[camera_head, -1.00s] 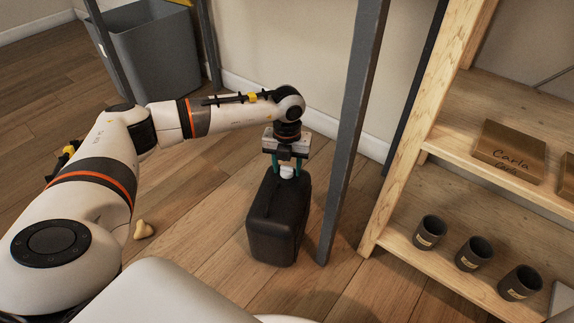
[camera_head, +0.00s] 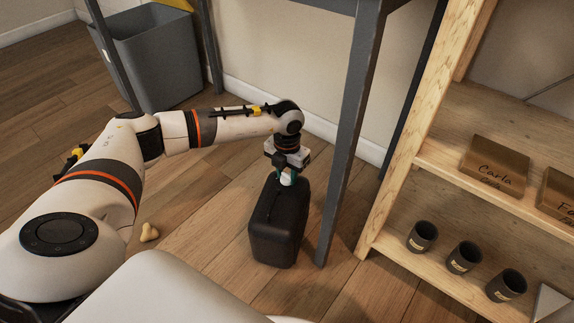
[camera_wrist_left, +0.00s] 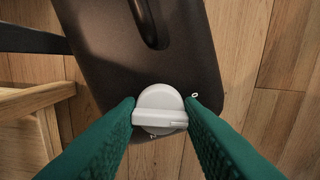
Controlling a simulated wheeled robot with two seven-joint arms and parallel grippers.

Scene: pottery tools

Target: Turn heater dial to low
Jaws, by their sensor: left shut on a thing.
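The heater (camera_head: 278,232) is a dark, rounded box standing on the wood floor beside a grey table leg. Its white round dial (camera_head: 287,180) is on its top. In the left wrist view the dial (camera_wrist_left: 160,110) has a raised grip bar lying nearly level across the picture, with a small mark at its right end. Small white markings show on the heater top (camera_wrist_left: 150,65) near the dial, too small to read surely. My left gripper (camera_head: 287,176) points down, and its green fingers are shut on the dial from both sides. My right gripper is not in view.
A grey table leg (camera_head: 345,135) stands just right of the heater. A grey bin (camera_head: 155,55) stands at the back left. Open floor lies left of the heater.

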